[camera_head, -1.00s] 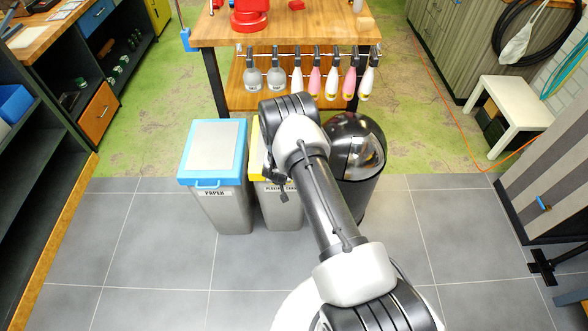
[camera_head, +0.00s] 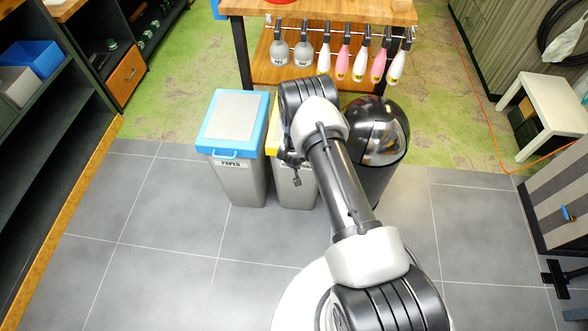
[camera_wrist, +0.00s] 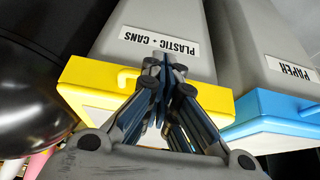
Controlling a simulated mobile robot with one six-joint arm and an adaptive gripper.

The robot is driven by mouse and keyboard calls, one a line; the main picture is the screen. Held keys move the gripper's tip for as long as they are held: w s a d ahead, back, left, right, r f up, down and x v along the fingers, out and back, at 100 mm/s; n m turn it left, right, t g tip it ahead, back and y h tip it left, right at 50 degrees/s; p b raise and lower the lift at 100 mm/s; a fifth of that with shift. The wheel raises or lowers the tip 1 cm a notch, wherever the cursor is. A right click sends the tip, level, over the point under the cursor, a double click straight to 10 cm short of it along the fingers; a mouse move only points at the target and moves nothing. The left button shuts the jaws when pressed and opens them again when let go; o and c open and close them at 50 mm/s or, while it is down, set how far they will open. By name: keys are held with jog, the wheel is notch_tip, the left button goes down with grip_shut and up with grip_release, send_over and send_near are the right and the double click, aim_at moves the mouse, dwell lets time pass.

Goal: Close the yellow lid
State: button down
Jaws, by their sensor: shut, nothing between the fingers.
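The yellow lid (camera_wrist: 88,78) with its pale panel shows in the wrist view on the grey bin (camera_wrist: 165,22) labelled "PLASTIC + CANS". Its rim lies along the bin's top edge, but my gripper covers its middle, so I cannot tell whether it is fully down. In the head view only a sliver of the lid (camera_head: 273,140) shows left of my arm. My gripper (camera_wrist: 164,62) is shut and empty, its fingertips in front of the bin's face near the label. In the head view my gripper (camera_head: 297,180) hangs at the bin's front. Contact is unclear.
The paper bin's blue lid (camera_head: 232,122) is down, close on the left. A round black bin (camera_head: 378,145) stands close on the right. A wooden workbench (camera_head: 330,8) with hanging bottles is behind. Grey tiled floor (camera_head: 160,240) is clear at the front left.

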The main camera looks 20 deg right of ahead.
notch_tip(320, 180, up, 5)
jog(key=w+p, duration=0.1)
jog(key=p, duration=0.1)
jog(key=s+a+f+p, duration=0.1)
jog(key=s+a+f, duration=0.1)
jog(key=s, duration=0.6)
jog(key=shift+s+a+f, duration=0.3)
jog(key=shift+s+a, duration=0.1)
jog(key=shift+a, duration=0.45)
jog(key=w+a+r+n+y, duration=0.1)
jog(key=w+a+r, duration=0.15)
jog(key=r, duration=0.55)
jog(key=w+a+r, duration=0.1)
jog(key=w+r, duration=0.2)
jog(key=r, duration=0.6)
jog(key=s+a+r+n+y, duration=0.1)
jog(key=s+r, duration=0.1)
jog(key=r, duration=0.7)
jog(key=s+a+r+y, duration=0.1)
jog(key=s+r, duration=0.1)
jog(key=r, duration=0.7)
jog(key=s+r+n, duration=0.1)
jog(key=s+r, duration=0.8)
jog(key=s, duration=0.6)
jog(key=s+r+n, duration=0.2)
jog(key=s+r, duration=0.7)
jog(key=s, duration=0.5)
jog(key=shift+s+r+h, duration=0.2)
jog(key=shift+s+h, duration=0.1)
jog(key=shift+s, duration=0.1)
